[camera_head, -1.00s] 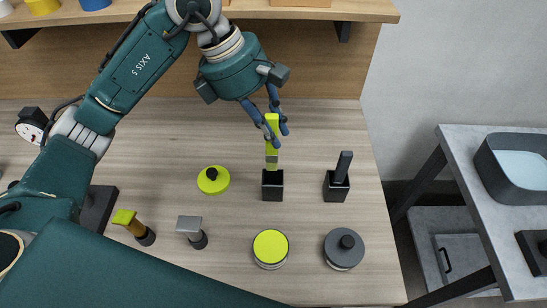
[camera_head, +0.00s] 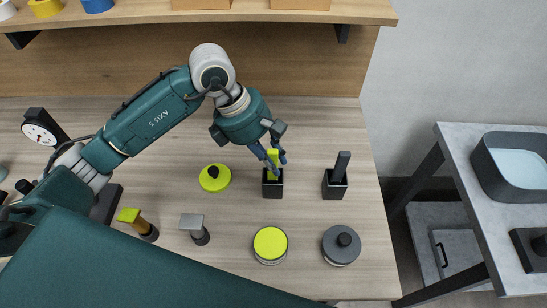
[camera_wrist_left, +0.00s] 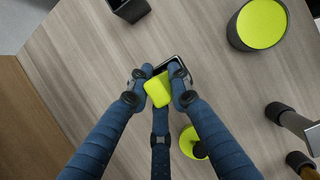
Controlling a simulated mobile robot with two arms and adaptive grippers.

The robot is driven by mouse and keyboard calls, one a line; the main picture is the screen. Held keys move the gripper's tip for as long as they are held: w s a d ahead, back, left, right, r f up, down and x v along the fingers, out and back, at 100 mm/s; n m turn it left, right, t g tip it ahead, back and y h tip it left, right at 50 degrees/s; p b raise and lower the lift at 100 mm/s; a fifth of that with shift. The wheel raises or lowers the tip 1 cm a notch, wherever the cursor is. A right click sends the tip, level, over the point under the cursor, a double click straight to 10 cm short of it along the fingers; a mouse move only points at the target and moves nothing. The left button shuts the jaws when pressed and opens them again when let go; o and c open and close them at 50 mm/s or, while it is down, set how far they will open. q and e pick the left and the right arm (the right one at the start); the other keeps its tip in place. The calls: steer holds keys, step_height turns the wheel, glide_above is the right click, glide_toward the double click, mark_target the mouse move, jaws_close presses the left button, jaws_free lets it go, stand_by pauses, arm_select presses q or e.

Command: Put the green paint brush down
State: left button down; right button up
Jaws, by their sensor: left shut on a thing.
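The green paint brush (camera_head: 273,157) stands upright in a black square holder (camera_head: 273,190), with its lower part hidden inside. My left gripper (camera_head: 274,161) is shut on its top from above. In the left wrist view the brush's green end (camera_wrist_left: 158,89) sits between my left gripper's fingers (camera_wrist_left: 158,84), and the rim of the holder shows just behind it. I cannot tell whether the brush touches the holder's bottom. My right gripper is not in view.
A dark brush (camera_head: 342,165) stands in a second black holder (camera_head: 335,189) to the right. A shelf (camera_head: 250,13) runs behind.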

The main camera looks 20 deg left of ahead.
arm_select(q)
steer(key=shift+f, duration=0.2)
steer(key=c, duration=1.6)
jaws_free()
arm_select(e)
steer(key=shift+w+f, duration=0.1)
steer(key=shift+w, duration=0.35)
arm_select(q)
steer(key=shift+r, duration=0.1)
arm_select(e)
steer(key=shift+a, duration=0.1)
arm_select(q)
steer(key=shift+r, duration=0.25)
steer(key=b+v, duration=0.3)
steer(key=v, duration=0.8)
steer(key=shift+a+r+b, duration=0.25)
steer(key=shift+r+b, duration=0.05)
steer(key=shift+b, duration=0.05)
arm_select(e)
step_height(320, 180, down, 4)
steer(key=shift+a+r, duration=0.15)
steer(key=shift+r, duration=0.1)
